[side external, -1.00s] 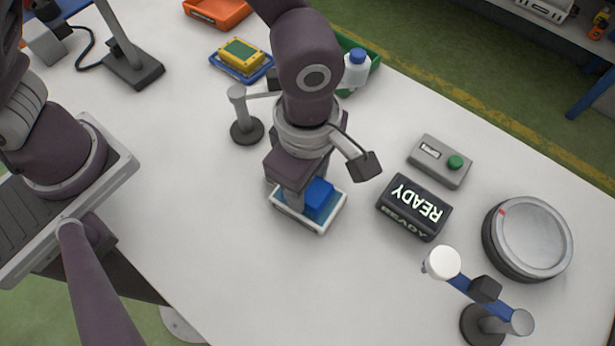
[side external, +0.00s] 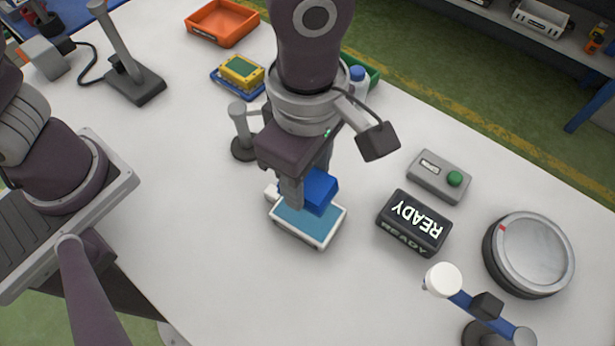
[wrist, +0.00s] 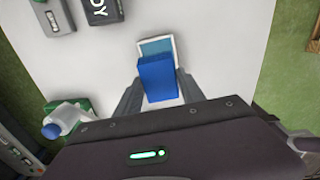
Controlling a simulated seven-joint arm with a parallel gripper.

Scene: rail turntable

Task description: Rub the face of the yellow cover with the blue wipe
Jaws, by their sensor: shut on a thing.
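My gripper (side external: 305,190) is shut on the blue wipe (side external: 321,187), a blue block, and holds it above a white-rimmed tray (side external: 318,242) with a light-blue inside. In the wrist view the blue wipe (wrist: 158,78) sits between my gripper's fingers (wrist: 158,92), and the tray (wrist: 154,43) shows partly behind it. The yellow cover (side external: 241,71) has a green face and rests on a blue base (side external: 229,85) at the upper left of the side view, apart from my gripper. The cover is not visible in the wrist view.
A grey post (side external: 242,140) stands between tray and cover. A white bottle (side external: 357,82) with a blue cap stands by a green bin (side external: 374,75). An orange tray (side external: 222,22) is at the back. A READY display (side external: 414,222), a green-button box (side external: 438,177) and a round turntable (side external: 535,252) are right.

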